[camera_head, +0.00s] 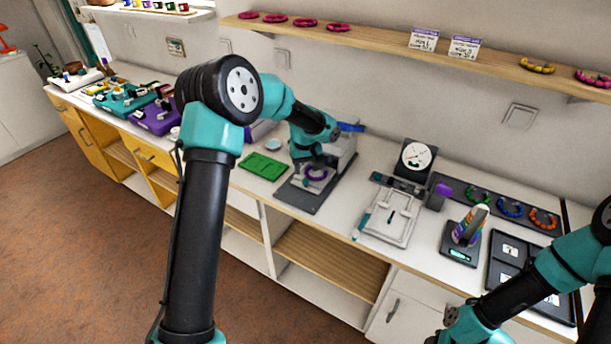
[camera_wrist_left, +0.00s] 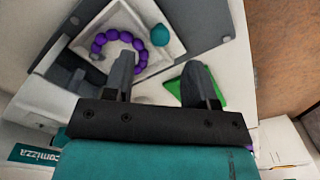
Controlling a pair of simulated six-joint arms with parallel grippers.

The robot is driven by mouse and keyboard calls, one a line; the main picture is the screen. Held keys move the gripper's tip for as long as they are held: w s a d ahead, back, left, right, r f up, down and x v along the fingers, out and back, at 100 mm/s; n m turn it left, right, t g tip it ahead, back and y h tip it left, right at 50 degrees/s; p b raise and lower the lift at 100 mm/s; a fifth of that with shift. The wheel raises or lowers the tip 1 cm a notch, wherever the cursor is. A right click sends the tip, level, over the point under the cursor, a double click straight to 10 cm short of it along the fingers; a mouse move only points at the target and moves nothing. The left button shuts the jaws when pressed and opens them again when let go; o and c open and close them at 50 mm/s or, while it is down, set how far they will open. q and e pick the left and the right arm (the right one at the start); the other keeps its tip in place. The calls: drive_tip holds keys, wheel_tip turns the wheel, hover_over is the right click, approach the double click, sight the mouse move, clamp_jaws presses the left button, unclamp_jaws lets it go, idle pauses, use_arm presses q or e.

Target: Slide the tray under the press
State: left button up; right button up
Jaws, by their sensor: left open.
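A small pale tray (camera_head: 321,186) with a ring of purple beads (camera_head: 316,173) lies on the press's dark grey base plate (camera_head: 300,198). The press (camera_head: 345,148) has a grey body and a blue handle, partly hidden behind my left arm. In the left wrist view the white square tray (camera_wrist_left: 166,22) holds the purple ring (camera_wrist_left: 98,42) and carries a teal knob (camera_wrist_left: 160,35). My left gripper (camera_wrist_left: 158,62) is open at the tray, one finger overlapping its near edge in the picture; contact cannot be told. My right arm enters at the lower right, its fingers out of frame.
A green mat (camera_head: 263,166) lies left of the press. A white board (camera_head: 390,218), a dial gauge (camera_head: 416,158) and a scale (camera_head: 460,243) stand right of it. Teal and purple trays fill the counter's far left. A wall shelf (camera_head: 420,45) runs above.

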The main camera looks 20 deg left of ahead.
sight(305, 180)
use_arm(q)
wheel_tip(305, 180, up, 12)
idle(0.4)
drive_tip(key=shift+w+f, duration=0.1)
drive_tip(key=shift+w+a+f+g+h, duration=0.2)
drive_tip(key=shift+w+a+g+h, duration=0.25)
drive_tip(key=shift+w+a+g, duration=0.35)
drive_tip(key=shift+w+a+f+g+h, duration=0.2)
drive_tip(key=shift+w+a+g+h, duration=0.35)
drive_tip(key=shift+w, duration=0.5)
drive_tip(key=shift+w+a+f+g+h, duration=0.2)
drive_tip(key=shift+w+a+g+h, duration=0.25)
drive_tip(key=shift+w+a, duration=0.4)
drive_tip(key=shift+d+f, duration=0.1)
drive_tip(key=x, duration=1.7)
drive_tip(key=shift+f, duration=0.15)
